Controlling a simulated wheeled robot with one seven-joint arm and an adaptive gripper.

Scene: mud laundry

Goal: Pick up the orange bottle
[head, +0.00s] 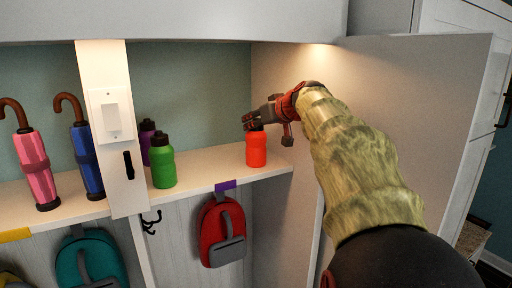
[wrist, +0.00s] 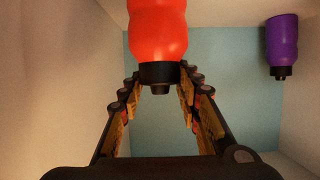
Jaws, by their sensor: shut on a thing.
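The orange bottle (head: 256,151) is upright at the right end of the white shelf in the head view. My gripper (head: 254,122) is at its top from the right, shut on its dark cap and neck. In the wrist view the orange bottle (wrist: 158,28) appears upside down, with its black cap between the two fingers of my gripper (wrist: 160,78). In the head view the fingers hide most of the cap. I cannot tell whether the base touches the shelf or is just above it.
A green bottle (head: 162,164) and a purple bottle (head: 147,140) stand left on the shelf (head: 205,168). Blue (head: 87,158) and pink (head: 34,166) umbrellas stand beyond a divider (head: 122,180). A side panel (head: 385,95) is close on the right. A red backpack (head: 221,232) hangs below.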

